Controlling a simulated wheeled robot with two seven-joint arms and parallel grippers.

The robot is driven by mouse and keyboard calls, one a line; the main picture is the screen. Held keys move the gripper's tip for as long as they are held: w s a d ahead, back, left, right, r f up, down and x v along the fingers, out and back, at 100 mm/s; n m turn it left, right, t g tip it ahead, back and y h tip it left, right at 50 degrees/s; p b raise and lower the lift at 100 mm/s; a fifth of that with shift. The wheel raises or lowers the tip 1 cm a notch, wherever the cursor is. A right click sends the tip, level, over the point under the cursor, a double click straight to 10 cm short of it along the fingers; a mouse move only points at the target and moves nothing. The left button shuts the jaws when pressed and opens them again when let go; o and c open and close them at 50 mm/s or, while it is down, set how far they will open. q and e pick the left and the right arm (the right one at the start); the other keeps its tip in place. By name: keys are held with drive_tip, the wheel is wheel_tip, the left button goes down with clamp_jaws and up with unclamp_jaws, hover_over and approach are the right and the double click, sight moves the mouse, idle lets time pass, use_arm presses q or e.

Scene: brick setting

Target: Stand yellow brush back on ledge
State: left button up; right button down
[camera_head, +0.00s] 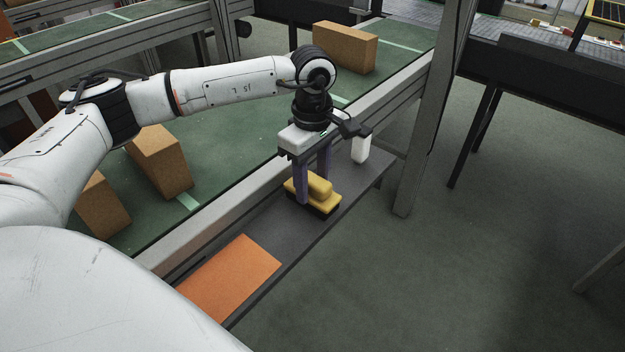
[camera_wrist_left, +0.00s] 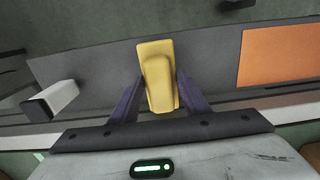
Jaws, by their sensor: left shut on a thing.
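The yellow brush (camera_head: 317,189) has a raised yellow grip and a dark underside. It is upright on or just above the dark grey ledge (camera_head: 343,190); I cannot tell whether it touches. My left gripper (camera_head: 312,192) points down, with its purple fingers shut on the brush's grip. In the left wrist view the brush (camera_wrist_left: 158,75) sits between the two fingertips (camera_wrist_left: 157,92), over the ledge (camera_wrist_left: 100,68). The finger nearer the camera hides part of the brush in the head view. My right gripper is not in view.
An orange sheet (camera_head: 232,275) lies on the near part of the ledge. A white block-like item (camera_head: 361,147) stands toward the far end. The green conveyor (camera_head: 238,148) beside the ledge carries several cardboard boxes (camera_head: 345,47). A grey post (camera_head: 428,125) rises near the ledge's far end.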

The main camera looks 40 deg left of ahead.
sight(313, 178)
use_arm(q)
drive_tip(key=shift+f, duration=0.2)
drive_tip(key=o, duration=0.9)
drive_tip(key=shift+o, duration=0.2)
drive_tip(key=shift+r, duration=0.1)
wheel_tip(313, 178, up, 12)
drive_tip(key=shift+r, duration=0.15)
